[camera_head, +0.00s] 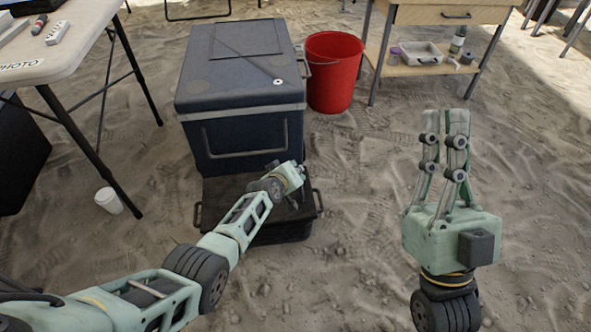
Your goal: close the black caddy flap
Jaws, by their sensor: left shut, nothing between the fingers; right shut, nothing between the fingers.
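The black caddy (283,233) sits on the sand against the front of a dark blue cooler, with a handle at each side. Its top shows as a dark, roughly flat surface, partly covered by my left arm; I cannot tell whether the flap lies fully down. My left gripper (297,198) is over the right part of the caddy's top, its fingers small and shut with nothing held. I cannot tell whether it touches the flap. My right gripper (444,115) is shut and empty, pointing up over the sand to the right.
The dark blue cooler (240,115) stands directly behind the caddy. A red bucket (334,80) is right of it. A wooden workbench (440,14) is at back right. Sand between caddy and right arm is clear.

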